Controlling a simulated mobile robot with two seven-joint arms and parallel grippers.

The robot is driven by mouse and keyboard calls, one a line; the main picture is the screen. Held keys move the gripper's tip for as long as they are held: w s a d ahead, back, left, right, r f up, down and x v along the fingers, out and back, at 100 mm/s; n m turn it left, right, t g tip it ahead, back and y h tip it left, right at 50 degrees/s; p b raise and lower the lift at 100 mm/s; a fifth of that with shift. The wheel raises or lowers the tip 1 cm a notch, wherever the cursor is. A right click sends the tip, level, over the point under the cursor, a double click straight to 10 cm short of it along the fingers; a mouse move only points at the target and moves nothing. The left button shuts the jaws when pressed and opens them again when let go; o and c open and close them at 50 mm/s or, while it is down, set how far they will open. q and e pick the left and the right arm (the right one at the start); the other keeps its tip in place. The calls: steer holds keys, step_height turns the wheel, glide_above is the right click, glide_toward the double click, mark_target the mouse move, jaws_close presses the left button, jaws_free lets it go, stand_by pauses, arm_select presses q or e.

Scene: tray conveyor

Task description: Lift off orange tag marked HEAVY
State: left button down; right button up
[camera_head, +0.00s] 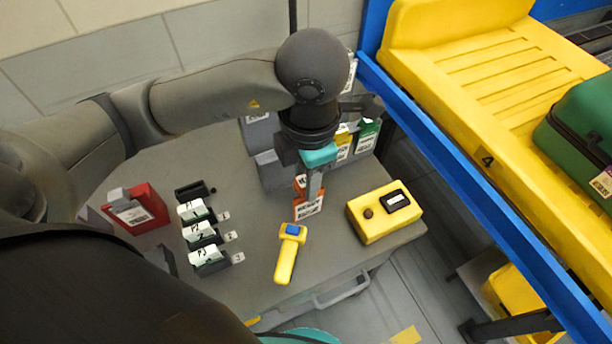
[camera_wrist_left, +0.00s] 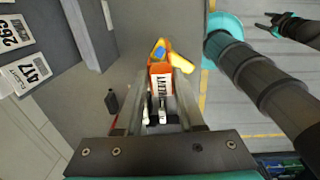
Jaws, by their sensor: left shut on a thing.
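An orange tag (camera_head: 299,183) with a white label shows below my left gripper (camera_head: 313,190) in the head view. In the left wrist view the orange tag (camera_wrist_left: 160,69) has a white label reading HEAVY, and my left gripper (camera_wrist_left: 160,100) is shut on it. The gripper hides part of the tag in the head view. I cannot tell whether the tag still touches the grey holder (camera_head: 270,170) behind it. My right gripper (camera_wrist_left: 268,22) appears open and empty at the top right of the left wrist view, apart from the tag.
A yellow scanner-like tool (camera_head: 287,258) and a yellow box (camera_head: 384,214) lie on the grey table (camera_head: 262,285). A red holder (camera_head: 140,210) and several card clips (camera_head: 200,235) stand left. The blue-edged conveyor (camera_head: 452,170) carries a yellow tray (camera_head: 480,60) and a green case (camera_head: 580,125).

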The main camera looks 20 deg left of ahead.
arm_select(q)
steer(key=shift+r+p, duration=1.25)
steer(key=shift+r, duration=0.8)
steer(key=shift+a, duration=0.1)
